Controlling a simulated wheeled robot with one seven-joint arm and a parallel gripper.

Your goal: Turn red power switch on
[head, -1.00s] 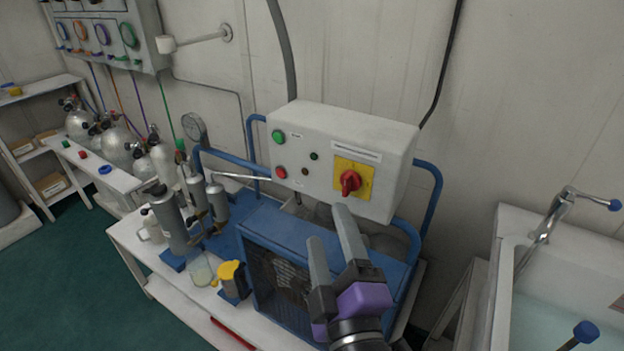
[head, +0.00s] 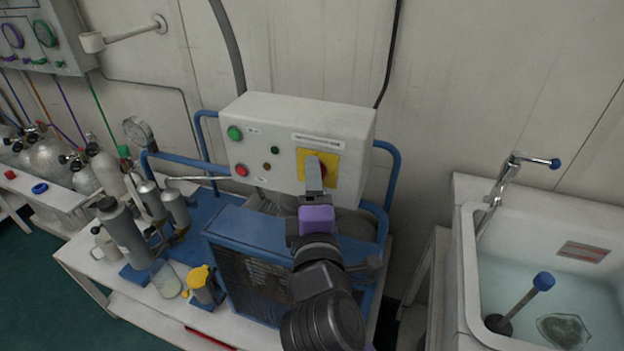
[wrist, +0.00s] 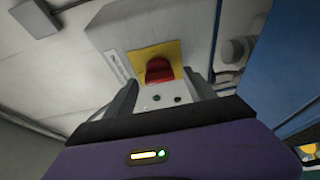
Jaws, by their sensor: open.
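The red power switch (wrist: 159,70) sits on a yellow plate (head: 326,159) at the right of the white control box (head: 285,118). In the wrist view the red knob lies ahead, between and beyond my two open fingers. My gripper (head: 316,180) is in front of the switch and covers most of it in the head view. The gripper is open and empty. In the wrist view its fingers (wrist: 160,97) stand on either side of the knob; I cannot tell whether either touches it. The knob's exact angle is hard to tell.
The box also carries a green button (head: 235,133) and a red button (head: 241,170). Below is a blue-framed compressor (head: 245,225), its blue rail (head: 393,170) rising right of the box. A sink (head: 465,260) is at right.

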